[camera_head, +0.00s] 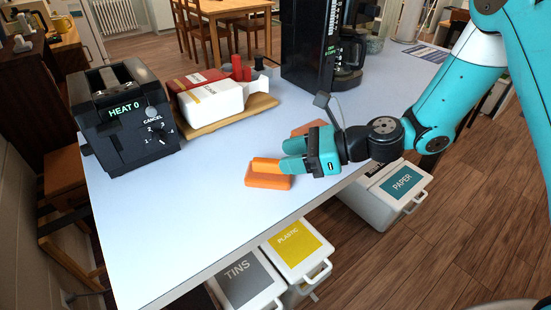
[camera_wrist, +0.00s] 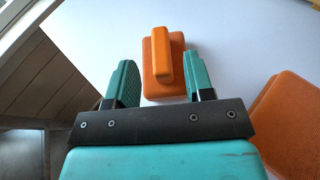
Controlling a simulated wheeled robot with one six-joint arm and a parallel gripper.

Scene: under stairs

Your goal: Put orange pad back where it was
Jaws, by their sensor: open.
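The orange pad (camera_head: 268,181), a block with a raised lighter orange handle on top, rests on the pale blue tabletop near its front edge. It also shows in the wrist view (camera_wrist: 150,83), upright, with the handle running away from me. My gripper (camera_head: 287,156) is open just to the right of the pad in the head view. In the wrist view my gripper (camera_wrist: 160,66) has one finger on each side of the handle's line, nothing held. I cannot tell whether a finger touches the pad.
A flat orange-brown piece (camera_wrist: 289,122) lies to the right, partly hidden behind my gripper in the head view (camera_head: 309,127). A black toaster (camera_head: 120,120), a wooden board (camera_head: 262,103) with packages and a coffee machine (camera_head: 318,45) stand farther back. Bins (camera_head: 245,280) stand below the front edge.

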